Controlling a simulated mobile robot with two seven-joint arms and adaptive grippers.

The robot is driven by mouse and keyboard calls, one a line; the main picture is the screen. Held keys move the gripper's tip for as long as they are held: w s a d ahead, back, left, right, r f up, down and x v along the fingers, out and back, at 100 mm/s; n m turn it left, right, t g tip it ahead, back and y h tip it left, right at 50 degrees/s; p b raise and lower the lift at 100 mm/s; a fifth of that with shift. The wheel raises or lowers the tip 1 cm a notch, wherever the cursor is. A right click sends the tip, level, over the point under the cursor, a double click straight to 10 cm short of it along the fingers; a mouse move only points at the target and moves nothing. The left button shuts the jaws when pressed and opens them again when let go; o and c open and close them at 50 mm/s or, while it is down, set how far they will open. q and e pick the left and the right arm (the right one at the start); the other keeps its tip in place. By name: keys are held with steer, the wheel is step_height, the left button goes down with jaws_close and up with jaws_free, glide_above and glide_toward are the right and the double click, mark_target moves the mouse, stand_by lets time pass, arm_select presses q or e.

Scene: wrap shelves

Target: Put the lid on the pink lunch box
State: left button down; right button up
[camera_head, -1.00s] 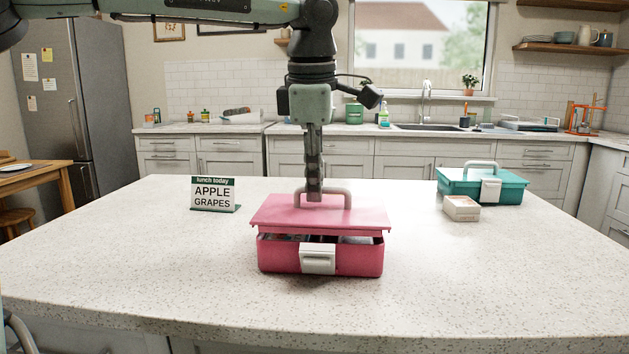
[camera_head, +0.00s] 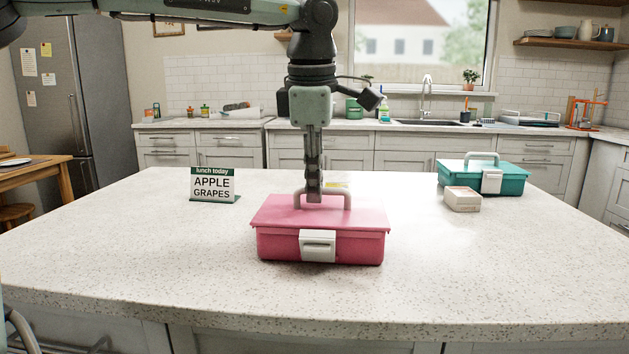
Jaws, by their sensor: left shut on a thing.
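The pink lunch box (camera_head: 275,247) stands on the counter in the middle of the head view, its pale latch facing me. The pink lid (camera_head: 285,217) rests on the box with no gap visible along the front edge, and the box's contents are hidden. My left gripper (camera_head: 314,196) points straight down over the lid and is shut on the lid's pale handle (camera_head: 347,198). My right gripper is not in view.
A teal lunch box (camera_head: 510,183) with a small pale box (camera_head: 462,199) in front of it stands at the right. A sign reading "lunch today, apple, grapes" (camera_head: 212,185) stands at the left. The counter (camera_head: 140,262) around the pink box is clear.

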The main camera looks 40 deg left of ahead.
mark_target(313, 215)
arm_select(q)
steer(key=c, duration=1.6)
jaws_free()
steer(key=shift+o, duration=0.2)
step_height(313, 215, up, 12)
steer(key=s+d, duration=0.1)
steer(key=s, duration=0.1)
steer(key=shift+d+f, duration=0.15)
